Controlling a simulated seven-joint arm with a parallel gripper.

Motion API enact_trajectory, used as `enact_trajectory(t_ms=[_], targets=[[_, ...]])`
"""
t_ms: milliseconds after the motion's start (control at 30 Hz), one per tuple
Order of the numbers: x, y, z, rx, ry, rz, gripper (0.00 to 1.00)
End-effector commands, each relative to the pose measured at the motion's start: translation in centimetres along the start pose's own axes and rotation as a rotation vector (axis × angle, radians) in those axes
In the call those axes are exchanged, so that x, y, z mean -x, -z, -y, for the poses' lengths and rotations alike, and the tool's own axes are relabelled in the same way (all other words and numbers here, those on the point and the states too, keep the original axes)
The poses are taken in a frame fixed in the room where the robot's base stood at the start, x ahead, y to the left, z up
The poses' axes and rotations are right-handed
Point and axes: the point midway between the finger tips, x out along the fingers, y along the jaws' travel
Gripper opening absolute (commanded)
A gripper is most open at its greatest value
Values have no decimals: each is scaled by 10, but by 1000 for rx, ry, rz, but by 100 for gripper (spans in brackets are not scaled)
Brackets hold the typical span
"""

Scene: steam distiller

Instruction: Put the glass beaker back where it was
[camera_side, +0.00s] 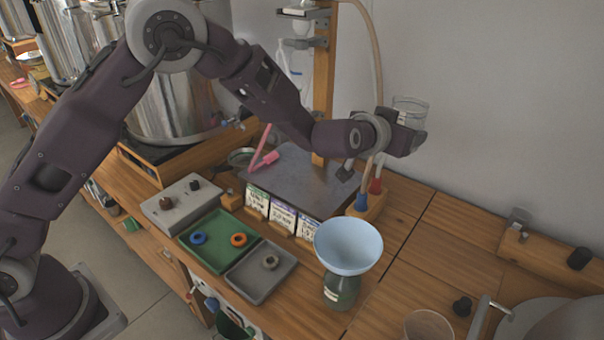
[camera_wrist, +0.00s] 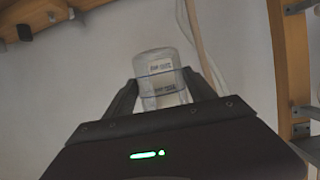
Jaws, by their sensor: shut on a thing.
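The glass beaker (camera_side: 410,108) is clear and held up in the air, to the right of the wooden post, in the side view. My gripper (camera_side: 408,125) is shut on it. In the wrist view the beaker (camera_wrist: 158,75) sits between the two dark fingers of my gripper (camera_wrist: 162,95), with markings on its wall. The lower part of the beaker is hidden behind the fingers and gripper body.
A wooden post (camera_side: 324,90) with clamps and a hose stands left of the beaker. Below are a grey metal plate (camera_side: 305,190), a pale blue bowl-shaped funnel (camera_side: 348,246) on a green bottle, and green (camera_side: 218,258) and grey trays (camera_side: 245,284). Bare wooden bench (camera_side: 440,240) lies at right.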

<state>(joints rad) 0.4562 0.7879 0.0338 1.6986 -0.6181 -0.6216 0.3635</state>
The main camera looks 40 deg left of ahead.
Motion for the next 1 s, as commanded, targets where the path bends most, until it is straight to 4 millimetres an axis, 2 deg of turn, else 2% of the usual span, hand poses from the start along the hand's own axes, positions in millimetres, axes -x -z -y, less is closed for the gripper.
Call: enact_trajectory(t_ms=[33, 67, 133, 267, 367, 500, 600, 700, 800, 867, 1000], targets=[[-1, 0, 22, -4, -5, 2, 10], [-1, -1, 35, -5, -12, 2, 10], [0, -18, 66, -9, -21, 8, 10], [10, -72, 112, 9, 20, 13, 10], [26, -119, 145, 34, 87, 14, 10], [61, -177, 189, 65, 170, 17, 10], [87, -204, 210, 80, 210, 14, 10], [104, -218, 221, 88, 232, 9, 10], [105, -220, 228, 94, 241, 0, 10], [94, -215, 232, 95, 242, -6, 10], [50, -197, 244, 94, 241, -10, 10]])
